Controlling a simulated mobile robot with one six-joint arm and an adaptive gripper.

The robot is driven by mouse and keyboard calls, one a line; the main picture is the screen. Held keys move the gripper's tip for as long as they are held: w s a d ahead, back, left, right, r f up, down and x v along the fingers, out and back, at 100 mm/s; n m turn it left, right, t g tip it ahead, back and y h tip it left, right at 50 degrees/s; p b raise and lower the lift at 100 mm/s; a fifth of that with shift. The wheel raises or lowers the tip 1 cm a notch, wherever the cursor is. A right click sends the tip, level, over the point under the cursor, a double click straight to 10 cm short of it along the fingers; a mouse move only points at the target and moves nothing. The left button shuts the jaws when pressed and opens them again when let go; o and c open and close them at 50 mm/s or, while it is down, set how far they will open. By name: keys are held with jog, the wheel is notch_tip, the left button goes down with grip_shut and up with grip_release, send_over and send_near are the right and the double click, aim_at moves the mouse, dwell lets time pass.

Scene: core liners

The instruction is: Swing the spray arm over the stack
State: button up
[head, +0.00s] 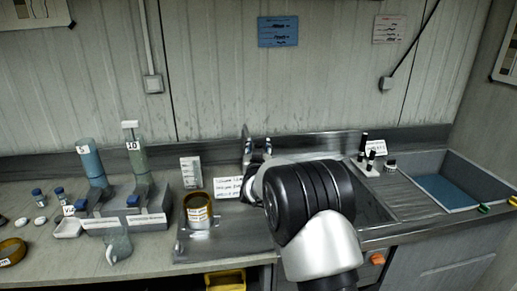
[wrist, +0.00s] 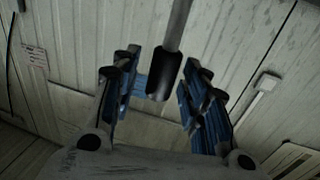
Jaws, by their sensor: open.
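In the wrist view my gripper (wrist: 157,80) is open. A grey rod with a black grip (wrist: 162,75), apparently the spray arm, shows between its blue-padded fingers; I cannot tell whether they touch it. In the head view my gripper (head: 257,148) is small and partly hidden behind my own arm, near the back of the counter, and the rod cannot be made out there. The stack appears to be the amber ring with a white label (head: 198,212), standing on a metal plate (head: 225,240) left of my arm.
A grey rack (head: 125,222) with two tubes and a clear jug (head: 117,245) stand to the left. A label card (head: 228,188) lies behind the plate. Small black bottles (head: 370,160) and a basin with a blue bottom (head: 445,190) are at right.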

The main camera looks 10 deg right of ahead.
jog(key=shift+c, duration=0.2)
grip_shut()
dwell(0.3)
